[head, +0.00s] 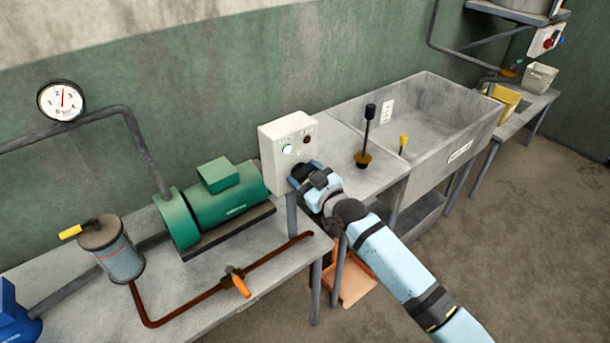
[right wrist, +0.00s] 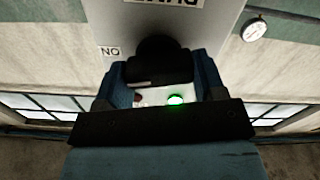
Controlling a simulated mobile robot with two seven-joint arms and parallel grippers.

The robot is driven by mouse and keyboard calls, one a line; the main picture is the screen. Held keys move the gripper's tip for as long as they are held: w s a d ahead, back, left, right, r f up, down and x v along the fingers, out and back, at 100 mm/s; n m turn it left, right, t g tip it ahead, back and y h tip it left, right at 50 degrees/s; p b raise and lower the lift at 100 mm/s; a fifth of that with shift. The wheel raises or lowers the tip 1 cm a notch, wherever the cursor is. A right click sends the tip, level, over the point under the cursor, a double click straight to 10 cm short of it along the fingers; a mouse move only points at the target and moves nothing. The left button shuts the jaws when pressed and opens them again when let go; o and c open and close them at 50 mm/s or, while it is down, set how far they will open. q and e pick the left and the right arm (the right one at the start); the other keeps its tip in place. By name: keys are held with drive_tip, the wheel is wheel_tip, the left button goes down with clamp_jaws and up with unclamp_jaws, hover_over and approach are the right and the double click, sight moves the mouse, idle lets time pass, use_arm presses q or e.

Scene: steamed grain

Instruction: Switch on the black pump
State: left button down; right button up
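A pale control box (head: 283,135) stands behind the bench gap, with a lit green-white button (head: 287,149) and a dark red button (head: 307,139). A green pump with motor (head: 225,200) lies left of it; I see no plainly black pump. My right gripper (head: 298,174) is close in front of the box's lower right part; contact cannot be told. In the right wrist view, a dark block sits between its blue fingers, so its opening is unclear. The green light (right wrist: 175,99) glows beyond it. My left gripper is not in view.
A gauge (head: 62,100) and pipe are on the wall at left. A filter cylinder (head: 113,250) and orange-handled valve (head: 238,283) are on the left bench. A stone sink (head: 440,115) and black-handled lever (head: 369,125) stand right of the box.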

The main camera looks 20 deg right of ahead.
drive_tip(key=shift+r+m+p, duration=0.1)
drive_tip(key=shift+m+p, duration=0.25)
drive_tip(key=shift+m, duration=1.25)
drive_tip(key=o, duration=0.9)
drive_tip(key=shift+s+d, duration=0.15)
drive_tip(key=b+v, duration=0.1)
drive_tip(key=v, duration=1.2)
drive_tip(key=shift+s+b, duration=0.25)
drive_tip(key=shift+b, duration=0.1)
